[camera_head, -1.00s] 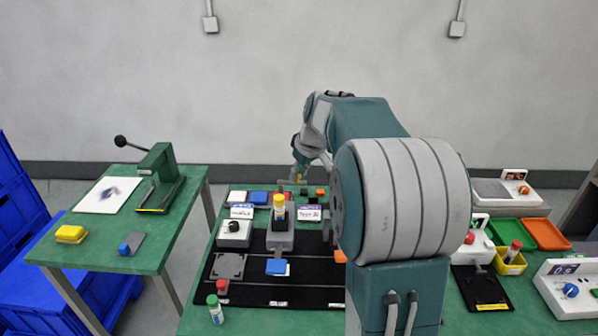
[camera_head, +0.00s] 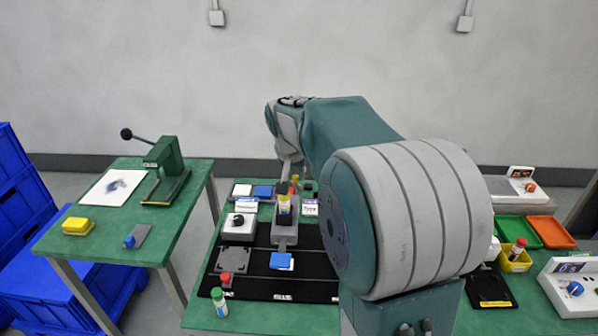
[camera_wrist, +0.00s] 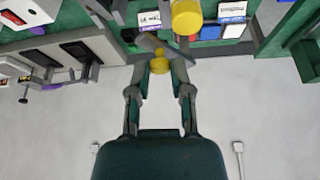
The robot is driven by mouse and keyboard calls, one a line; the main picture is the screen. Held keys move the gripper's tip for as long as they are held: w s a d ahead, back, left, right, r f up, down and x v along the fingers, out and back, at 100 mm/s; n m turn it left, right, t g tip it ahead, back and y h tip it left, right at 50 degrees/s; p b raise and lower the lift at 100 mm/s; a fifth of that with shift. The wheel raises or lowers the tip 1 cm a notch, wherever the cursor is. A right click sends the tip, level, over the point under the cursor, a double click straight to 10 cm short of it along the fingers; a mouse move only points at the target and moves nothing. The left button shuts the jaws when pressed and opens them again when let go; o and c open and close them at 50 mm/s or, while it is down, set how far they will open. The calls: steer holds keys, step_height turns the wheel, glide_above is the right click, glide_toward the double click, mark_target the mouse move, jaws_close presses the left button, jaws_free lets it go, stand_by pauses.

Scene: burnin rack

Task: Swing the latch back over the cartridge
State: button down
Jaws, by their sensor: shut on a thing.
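The latch is a grey bar (camera_wrist: 148,42) with a yellow knob (camera_wrist: 160,64), close to the cartridge in the wrist view. My gripper (camera_wrist: 160,60) is shut on the knob, with a finger on each side. In the head view my wrist is beside and behind the cartridge and partly hides it; whether the bar spans it cannot be told.
A grey box with a black knob (camera_head: 239,227) stands just left of the holder. A blue block (camera_head: 281,260) lies in front. Labelled cards and coloured blocks sit behind.

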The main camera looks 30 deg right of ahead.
steer(key=a+m, duration=0.1)
steer(key=m+g, duration=0.1)
steer(key=m, duration=0.1)
steer(key=shift+w+a+f+m+h, duration=0.15)
steer(key=shift+a+m+h, duration=0.15)
steer(key=shift+a+h, duration=0.1)
steer(key=shift+w+a+m+g+h, duration=0.1)
steer(key=shift+w+a+m+g, duration=0.15)
steer(key=shift+m, duration=0.45)
steer(key=shift+a+m+g+h, duration=0.1)
steer(key=shift+a+m+g, duration=0.2)
steer(key=shift+m, duration=0.4)
steer(key=shift+w+a+m+g+h, duration=0.15)
steer(key=shift+m+g, duration=0.2)
steer(key=shift+m, duration=0.35)
steer(key=c, duration=0.5)
jaws_free()
steer(key=shift+c, duration=0.2)
steer(key=shift+w+r, duration=0.1)
steer(key=shift+r, duration=0.1)
steer(key=v, duration=1.1)
steer(key=shift+a+r, duration=0.2)
steer(key=shift+r, duration=0.1)
